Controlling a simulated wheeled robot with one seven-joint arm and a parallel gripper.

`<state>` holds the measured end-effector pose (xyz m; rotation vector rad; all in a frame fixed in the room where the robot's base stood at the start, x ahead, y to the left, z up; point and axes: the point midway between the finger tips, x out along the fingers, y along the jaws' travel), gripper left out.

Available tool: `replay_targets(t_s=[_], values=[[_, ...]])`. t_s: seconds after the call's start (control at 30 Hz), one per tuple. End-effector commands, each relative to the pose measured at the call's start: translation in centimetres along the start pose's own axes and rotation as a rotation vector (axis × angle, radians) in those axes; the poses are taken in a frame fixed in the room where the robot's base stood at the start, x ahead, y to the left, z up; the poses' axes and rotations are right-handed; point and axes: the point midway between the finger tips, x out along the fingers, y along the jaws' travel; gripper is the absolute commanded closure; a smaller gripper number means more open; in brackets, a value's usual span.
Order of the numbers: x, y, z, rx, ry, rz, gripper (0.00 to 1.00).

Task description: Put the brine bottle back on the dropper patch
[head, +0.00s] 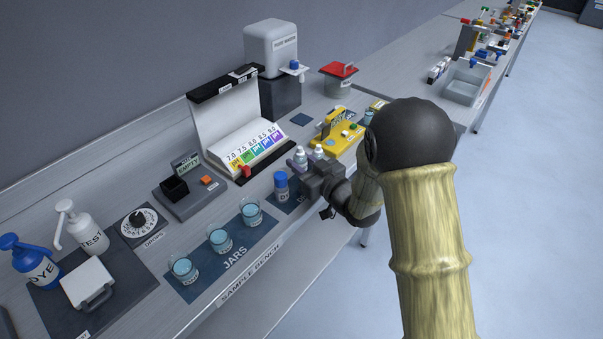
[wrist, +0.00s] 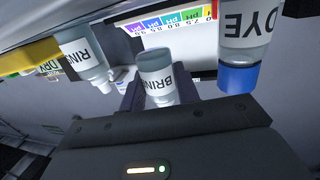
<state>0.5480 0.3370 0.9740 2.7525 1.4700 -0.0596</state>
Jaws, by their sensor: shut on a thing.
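A white-capped brine bottle (head: 300,154) is between the fingers of my gripper (head: 303,165), which is shut on it. In the wrist view, which is upside down, the held brine bottle (wrist: 158,80) shows its label between my two fingers (wrist: 160,95). A second bottle with a like label (wrist: 82,55) stands beside it; it also shows in the head view (head: 318,152). The dark dropper patch (head: 300,197) lies partly hidden under my gripper, with the blue-capped dye bottle (head: 282,186) on its left part. I cannot tell how high the held bottle is.
The dye bottle (wrist: 245,40) is close beside my gripper. A yellow stand (head: 335,135) is behind it, and a pH colour chart (head: 258,137) is at the back. Several jars (head: 220,241) stand on the jars mat to the left. The bench's front edge is near my wrist.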

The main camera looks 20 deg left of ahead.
Motion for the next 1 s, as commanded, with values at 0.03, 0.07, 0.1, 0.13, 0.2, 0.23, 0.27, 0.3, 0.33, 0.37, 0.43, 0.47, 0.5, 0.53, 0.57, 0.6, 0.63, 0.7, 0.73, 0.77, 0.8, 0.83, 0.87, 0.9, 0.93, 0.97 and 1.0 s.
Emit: replay_targets(t_s=[0.03,0.07,0.1,0.13,0.2,0.23,0.27,0.3,0.33,0.37,0.43,0.47,0.5,0.53,0.57,0.6,0.63,0.7,0.73,0.77,0.8,0.83,0.87,0.9,0.93,0.97,1.0], values=[[0.0,0.0,0.0,0.0,0.0,0.0,0.91],[0.0,0.0,0.0,0.0,0.0,0.0,0.91],[0.0,0.0,0.1,0.0,0.0,0.0,0.91],[0.0,0.0,0.2,0.0,-0.001,0.0,0.91],[0.0,0.0,0.9,0.001,-0.003,0.0,0.91],[0.0,0.0,1.4,0.001,-0.004,-0.001,0.91],[0.1,0.0,1.8,0.001,-0.004,-0.001,0.91],[0.1,0.0,2.4,0.001,-0.004,-0.001,0.91],[0.1,0.0,2.8,0.001,-0.005,-0.001,0.91],[0.1,0.0,3.2,0.0,-0.004,-0.001,0.91],[0.1,0.0,3.6,0.0,-0.002,0.0,0.91],[0.1,0.0,3.8,-0.001,-0.002,0.0,0.91],[0.1,0.0,3.8,-0.001,-0.001,0.0,0.91],[0.1,0.0,3.8,-0.001,0.0,0.0,0.91],[0.1,0.0,3.7,-0.001,0.0,0.001,0.91],[0.1,0.0,3.7,-0.001,0.0,0.0,0.91],[0.1,0.0,3.7,-0.001,0.0,0.0,0.91],[0.1,0.0,3.8,-0.001,0.0,0.0,0.91],[0.1,0.0,3.8,-0.001,0.0,0.0,0.91],[0.1,0.0,3.9,0.0,0.0,0.0,0.91],[0.1,0.0,4.1,0.0,0.0,0.0,0.91],[0.2,0.0,4.1,0.0,0.0,0.0,0.91],[0.1,0.0,4.0,0.0,0.0,0.0,0.65],[0.1,0.0,4.0,0.0,0.0,0.0,0.57],[0.1,0.0,4.0,0.0,-0.001,0.0,0.51],[0.1,0.0,4.0,0.0,-0.001,0.0,0.47],[0.1,0.0,4.0,0.0,-0.001,0.0,0.47]])
